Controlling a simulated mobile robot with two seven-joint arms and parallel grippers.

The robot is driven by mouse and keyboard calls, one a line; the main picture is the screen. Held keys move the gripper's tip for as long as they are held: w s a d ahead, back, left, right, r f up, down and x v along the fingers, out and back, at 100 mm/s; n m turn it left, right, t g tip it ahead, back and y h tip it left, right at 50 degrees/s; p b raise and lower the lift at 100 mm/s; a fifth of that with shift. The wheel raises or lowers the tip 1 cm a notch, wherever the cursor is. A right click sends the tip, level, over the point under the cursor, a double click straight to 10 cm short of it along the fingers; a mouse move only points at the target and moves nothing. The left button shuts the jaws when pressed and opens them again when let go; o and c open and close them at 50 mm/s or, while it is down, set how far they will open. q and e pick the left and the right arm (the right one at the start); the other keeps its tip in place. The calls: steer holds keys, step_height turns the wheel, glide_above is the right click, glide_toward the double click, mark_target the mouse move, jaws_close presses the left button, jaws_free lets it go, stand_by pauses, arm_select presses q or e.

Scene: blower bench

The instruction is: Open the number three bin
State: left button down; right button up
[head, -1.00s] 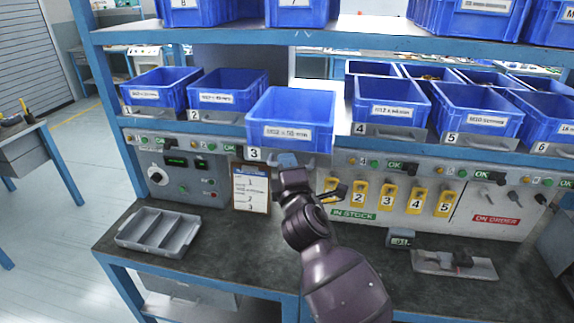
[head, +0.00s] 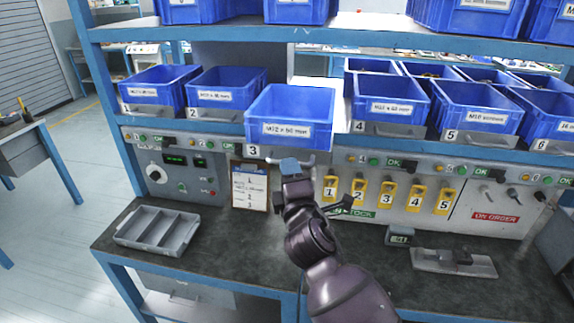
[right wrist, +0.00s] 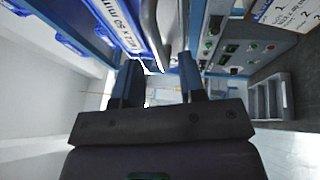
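The number three bin (head: 289,108) is a blue bin labelled M12 x 60 mm, with a "3" tag at its lower left. It sticks out from the shelf farther than its neighbours. Its grey handle (head: 308,159) shows below its front. My right gripper (head: 290,166) is just under the handle, its blue fingertips close to it. In the right wrist view the fingers (right wrist: 160,78) stand apart with a gap between them, and the bin's label and grey handle are just beyond. I cannot tell whether they touch the handle. My left gripper is out of view.
Bins two (head: 228,94) and four (head: 390,106) flank bin three on the shelf. Below are control panels, a clipboard (head: 249,187) and yellow number tags (head: 387,196). A grey divided tray (head: 157,230) sits on the dark bench, whose middle is mostly clear.

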steer(key=v, duration=0.7)
steer(key=shift+b, duration=0.3)
steer(key=s+d+f+m+g+h, duration=0.1)
steer(key=s+d+f+m+g, duration=0.1)
steer(key=d+f+m, duration=0.5)
steer(key=s+d+f+m+g, duration=0.2)
steer(key=d+f+m, duration=0.3)
steer(key=f+m, duration=0.35)
steer(key=s+d+f+m+g+h, duration=0.3)
steer(key=s+d+f+m, duration=0.1)
steer(key=s+d+f, duration=0.9)
steer(key=s+f, duration=0.1)
steer(key=s, duration=0.3)
steer(key=shift+d+f+m+g, duration=0.2)
steer(key=shift+f+m+g, duration=0.15)
steer(key=shift+f+g, duration=0.05)
